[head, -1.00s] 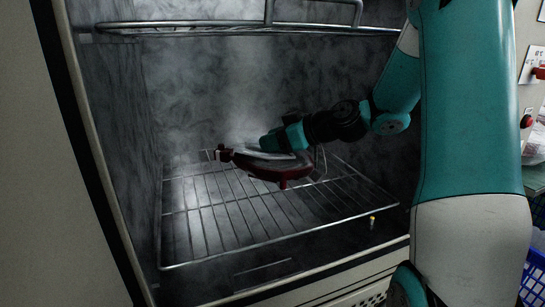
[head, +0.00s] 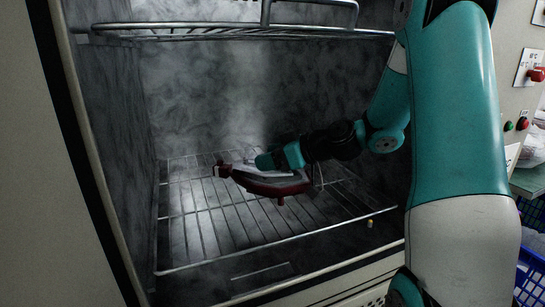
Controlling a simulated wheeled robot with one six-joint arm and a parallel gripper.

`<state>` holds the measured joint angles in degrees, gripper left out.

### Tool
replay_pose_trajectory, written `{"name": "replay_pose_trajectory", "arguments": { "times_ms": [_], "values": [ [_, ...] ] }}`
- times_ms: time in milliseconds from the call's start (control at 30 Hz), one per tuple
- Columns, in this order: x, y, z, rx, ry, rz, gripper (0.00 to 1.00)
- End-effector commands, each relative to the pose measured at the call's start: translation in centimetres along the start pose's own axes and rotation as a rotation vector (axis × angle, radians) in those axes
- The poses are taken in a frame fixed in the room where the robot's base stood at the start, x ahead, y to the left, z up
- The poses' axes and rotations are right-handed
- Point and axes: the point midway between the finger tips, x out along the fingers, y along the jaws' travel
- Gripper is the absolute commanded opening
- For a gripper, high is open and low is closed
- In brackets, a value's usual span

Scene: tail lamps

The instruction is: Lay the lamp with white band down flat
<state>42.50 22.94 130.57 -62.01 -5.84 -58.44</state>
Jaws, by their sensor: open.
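The lamp (head: 272,188) is dark red with a pale strip along its upper side. It lies roughly level, at or just above the wire rack (head: 210,256) inside the chamber; contact with the bars is hard to tell. A small red end part (head: 222,170) sticks out at its left. My gripper (head: 250,168) is at the lamp's upper side, reaching in from the right. It is open, and its fingertips are mostly hidden against the lamp.
A second wire shelf (head: 230,30) spans the chamber above my arm. Dark walls close the left and back. The rack is bare around the lamp. A small yellow-tipped object (head: 370,223) is near the rack's front right. Blue baskets (head: 532,270) stand outside at right.

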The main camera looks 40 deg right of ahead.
Motion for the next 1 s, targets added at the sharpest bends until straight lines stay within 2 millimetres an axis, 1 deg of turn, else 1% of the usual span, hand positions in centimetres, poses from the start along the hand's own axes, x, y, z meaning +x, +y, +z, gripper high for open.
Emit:
{"name": "replay_pose_trajectory", "arguments": {
  "times_ms": [100,167,267,500,600,700,800,900,967,1000],
  "values": [
    [-0.2,0.0,-0.5,0.001,0.000,0.000,0.61],
    [-0.9,0.1,-0.2,0.002,0.000,0.004,0.61],
    [-2.7,0.2,-0.2,0.001,0.000,0.006,0.61],
    [-8.2,0.2,-0.2,0.001,0.001,0.007,0.61],
    [-10.0,0.1,-0.2,0.000,0.001,0.007,0.61],
    [-11.2,0.1,-0.2,0.001,0.000,0.003,0.61],
    [-11.9,0.0,-0.2,0.000,0.001,0.001,0.61],
    [-12.1,0.0,-0.2,0.000,0.000,0.000,0.61],
    [-12.0,-0.2,-0.3,0.000,-0.004,-0.007,0.61],
    [-11.6,-0.7,-0.4,0.003,-0.013,-0.022,0.61]
  ]
}}
